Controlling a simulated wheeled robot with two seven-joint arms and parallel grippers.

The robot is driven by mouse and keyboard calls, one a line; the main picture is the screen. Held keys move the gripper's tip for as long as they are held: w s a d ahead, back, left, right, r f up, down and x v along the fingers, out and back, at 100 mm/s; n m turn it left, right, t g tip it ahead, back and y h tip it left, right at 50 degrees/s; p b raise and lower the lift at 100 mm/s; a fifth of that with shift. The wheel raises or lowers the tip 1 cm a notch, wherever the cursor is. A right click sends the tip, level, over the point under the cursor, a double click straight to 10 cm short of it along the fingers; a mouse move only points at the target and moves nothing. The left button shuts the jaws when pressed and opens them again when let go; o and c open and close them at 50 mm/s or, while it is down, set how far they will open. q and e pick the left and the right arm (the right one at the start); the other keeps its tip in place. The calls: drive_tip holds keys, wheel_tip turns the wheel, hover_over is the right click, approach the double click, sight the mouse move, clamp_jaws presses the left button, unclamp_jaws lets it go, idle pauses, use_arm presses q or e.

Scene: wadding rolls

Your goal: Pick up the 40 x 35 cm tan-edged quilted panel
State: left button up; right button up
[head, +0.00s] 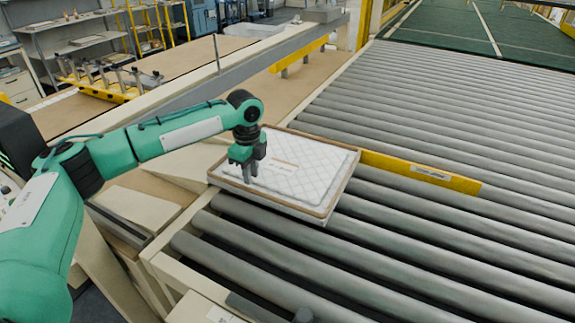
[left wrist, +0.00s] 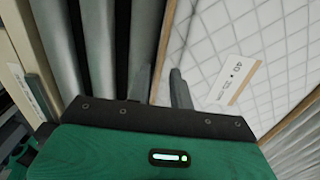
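The quilted panel (head: 311,176) is white with a diamond stitch pattern and a tan edge. It lies flat on the grey rollers, beside the conveyor's near-left side. My left gripper (head: 249,176) points down over the panel's left part in the head view. In the left wrist view, the gripper (left wrist: 161,78) has its two fingers apart, with the panel's tan edge running between them in the picture. Contact with the panel cannot be told. A label reading 40 shows on the panel (left wrist: 285,50). My right gripper is not in view.
A yellow bar (head: 420,171) lies against the panel's right side across the rollers (head: 440,110). A pale rail (head: 200,90) runs along the conveyor's left. A brown bench with a yellow rack (head: 105,94) stands behind it. The rollers to the right are clear.

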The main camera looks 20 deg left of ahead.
sight(252, 189)
use_arm(q)
wheel_tip(252, 189, down, 4)
drive_tip(key=shift+w+r+p, duration=0.1)
drive_tip(key=shift+p, duration=0.45)
drive_tip(key=shift+f, duration=0.55)
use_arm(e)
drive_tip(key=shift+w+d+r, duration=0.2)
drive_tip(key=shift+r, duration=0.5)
use_arm(q)
clamp_jaws()
drive_tip(key=shift+r, duration=0.1)
